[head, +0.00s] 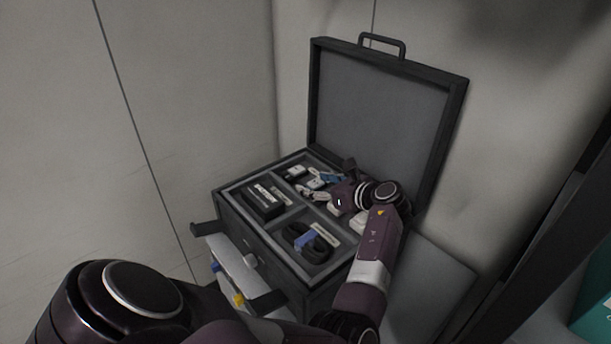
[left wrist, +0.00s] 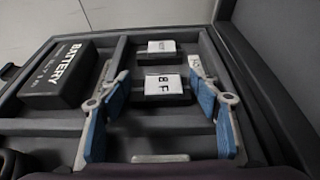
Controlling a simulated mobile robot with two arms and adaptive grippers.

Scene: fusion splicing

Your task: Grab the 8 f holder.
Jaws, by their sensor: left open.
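The 8 F holder (left wrist: 165,89) is a small block with a white label reading "8 F", lying in a compartment of the open case. In the head view it is a small pale block (head: 316,183) in the case's back part. My left gripper (left wrist: 160,104) is open and empty, its blue-padded fingers on either side of the holder with gaps between. In the head view the left gripper (head: 323,185) reaches into the case from the right. How far the fingertips are above the compartment floor is unclear. My right gripper is out of view.
A similar labelled block (left wrist: 161,48) lies just beyond the holder. A black battery (left wrist: 62,74) fills the compartment to the left. The dark case (head: 262,238) has dividers and a raised lid (head: 385,110). A dark coil (head: 311,247) lies in the front compartment.

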